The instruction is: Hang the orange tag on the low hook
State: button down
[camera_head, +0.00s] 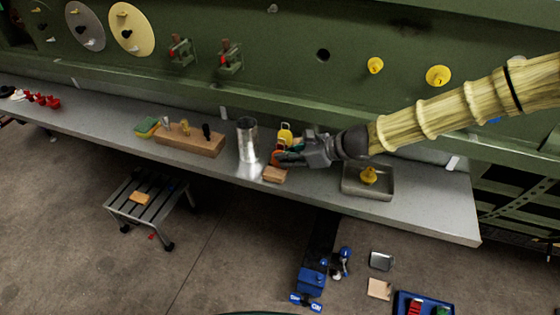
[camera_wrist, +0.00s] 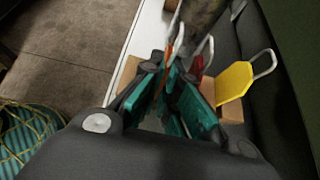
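The orange tag (camera_wrist: 178,42) shows nearly edge-on at my fingertips in the wrist view, with a pale wire loop above it. In the head view the orange tag (camera_head: 277,156) is by my gripper (camera_head: 288,158), over the bench and close to a small wooden block (camera_head: 275,175). In the wrist view the teal-padded fingers of my gripper (camera_wrist: 167,78) are close together around the tag's lower part. Whether they press on it is hidden. A red tag (camera_wrist: 198,69) and a yellow tag (camera_wrist: 235,82) stand just to the right. I cannot make out the low hook.
A metal cylinder (camera_head: 247,140) stands left of my gripper. A wooden tool block (camera_head: 190,139) is farther left. A grey tray (camera_head: 352,188) holding a yellow piece (camera_head: 369,175) is to the right. The green panel (camera_head: 290,50) with yellow knobs (camera_head: 375,65) rises behind the bench.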

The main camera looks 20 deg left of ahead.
jog(key=shift+r+p, duration=1.55)
jog(key=shift+r, duration=0.65)
